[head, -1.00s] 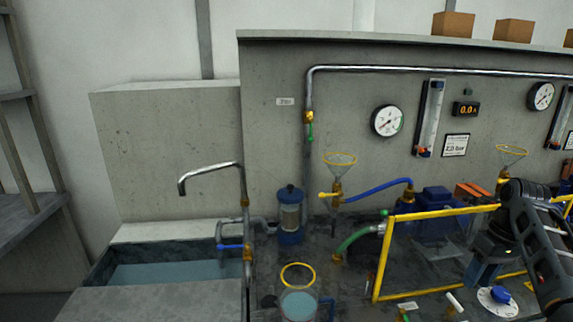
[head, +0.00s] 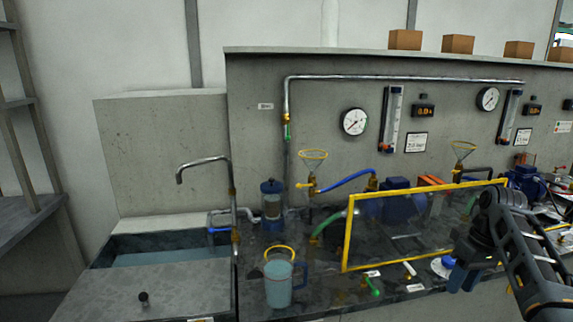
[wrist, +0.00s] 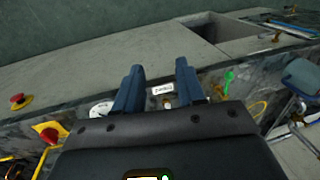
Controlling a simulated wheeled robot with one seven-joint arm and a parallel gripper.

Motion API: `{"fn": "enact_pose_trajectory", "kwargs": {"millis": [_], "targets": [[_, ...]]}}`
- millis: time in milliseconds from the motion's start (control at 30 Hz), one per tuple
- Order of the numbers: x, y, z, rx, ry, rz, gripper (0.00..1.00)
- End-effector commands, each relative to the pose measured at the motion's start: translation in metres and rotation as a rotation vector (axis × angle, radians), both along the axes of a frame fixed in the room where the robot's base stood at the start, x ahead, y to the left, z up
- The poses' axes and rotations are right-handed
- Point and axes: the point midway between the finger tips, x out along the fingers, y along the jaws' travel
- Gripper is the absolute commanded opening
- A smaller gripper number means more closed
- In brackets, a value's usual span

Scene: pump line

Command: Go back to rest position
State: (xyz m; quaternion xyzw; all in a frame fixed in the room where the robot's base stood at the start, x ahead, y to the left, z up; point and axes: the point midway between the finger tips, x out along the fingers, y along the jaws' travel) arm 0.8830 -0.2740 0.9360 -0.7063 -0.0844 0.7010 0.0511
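My gripper (wrist: 158,88) shows in the wrist view with its two blue fingers apart and nothing between them. In the head view my arm stands at the right, with the gripper (head: 463,276) low in front of the yellow-framed clear guard. A jug of water (head: 279,288) with a yellow rim and blue handle stands upright on the bench, well to the left of my gripper and apart from it.
A sink (head: 165,258) with a tap (head: 205,164) is at the left. The yellow-framed guard (head: 347,240) stands before a blue pump (head: 383,208). A green-handled valve (head: 373,288) and a red emergency button (wrist: 19,101) sit along the bench front.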

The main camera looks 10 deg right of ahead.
Motion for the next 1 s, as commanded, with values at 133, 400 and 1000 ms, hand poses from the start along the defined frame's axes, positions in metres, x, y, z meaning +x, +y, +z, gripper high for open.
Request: {"fn": "enact_pose_trajectory", "kwargs": {"millis": [133, 400, 1000], "targets": [[-0.002, 0.01, -0.017, -0.007, -0.018, -0.004, 0.39], [-0.007, 0.033, -0.055, -0.027, -0.069, -0.014, 0.39], [-0.095, 0.155, -0.196, -0.116, -0.363, -0.098, 0.39]]}}
